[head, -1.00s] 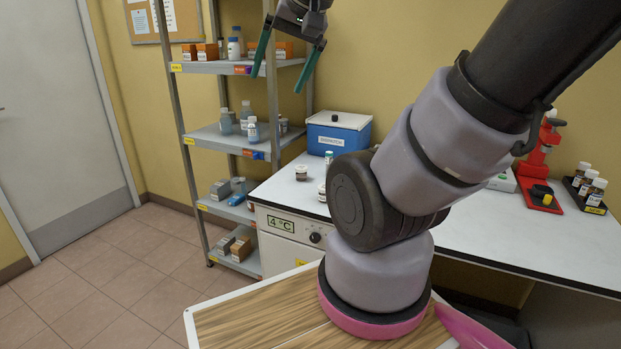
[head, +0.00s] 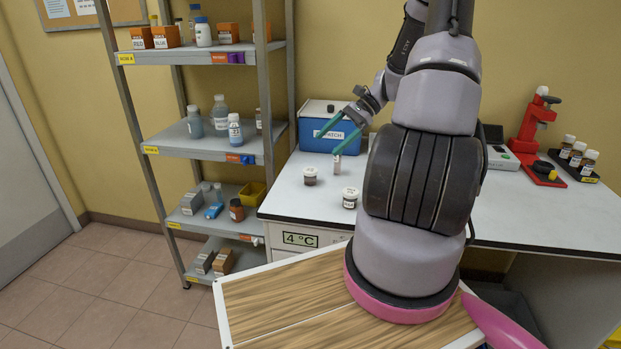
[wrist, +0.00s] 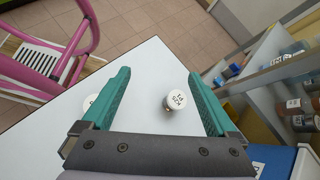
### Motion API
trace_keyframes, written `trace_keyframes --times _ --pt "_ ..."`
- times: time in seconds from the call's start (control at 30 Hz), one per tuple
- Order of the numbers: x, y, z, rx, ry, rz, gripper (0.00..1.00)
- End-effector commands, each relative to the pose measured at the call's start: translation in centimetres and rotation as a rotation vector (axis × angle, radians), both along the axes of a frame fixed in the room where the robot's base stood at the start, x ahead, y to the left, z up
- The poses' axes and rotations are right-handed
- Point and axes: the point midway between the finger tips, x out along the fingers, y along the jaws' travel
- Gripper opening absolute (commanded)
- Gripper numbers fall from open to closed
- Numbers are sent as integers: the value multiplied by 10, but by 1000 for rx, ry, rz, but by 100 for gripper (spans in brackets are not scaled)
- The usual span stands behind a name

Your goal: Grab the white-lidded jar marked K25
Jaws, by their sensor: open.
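In the wrist view one white-lidded jar (wrist: 174,99) shows between the fingers, apart from both, with lid print too small to read surely. Another white lid (wrist: 91,101) is partly hidden behind the left finger. I cannot tell surely which is K25. My gripper (head: 322,144), with green fingers, is open and empty above the bench; it also shows in the wrist view (wrist: 158,76).
A small vial (head: 337,164) stands close below the fingers. A blue box (head: 315,138) is behind, and a metal shelf (head: 262,90) with bottles is at the left. A red device (head: 530,125) and a rack of bottles (head: 575,165) stand at the right.

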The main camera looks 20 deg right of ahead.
Motion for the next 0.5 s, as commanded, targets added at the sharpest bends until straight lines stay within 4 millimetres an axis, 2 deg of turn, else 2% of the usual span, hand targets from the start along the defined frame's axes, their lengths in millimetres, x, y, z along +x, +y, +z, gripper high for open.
trace_keyframes --times 0.03,0.2,0.4,0.5 --pt "2 -10 -19 75 28 -54 93" --pt "10 -35 -69 315 87 -219 93" --pt "15 -61 -113 565 115 -396 93" --pt "16 -68 -126 647 117 -453 93"
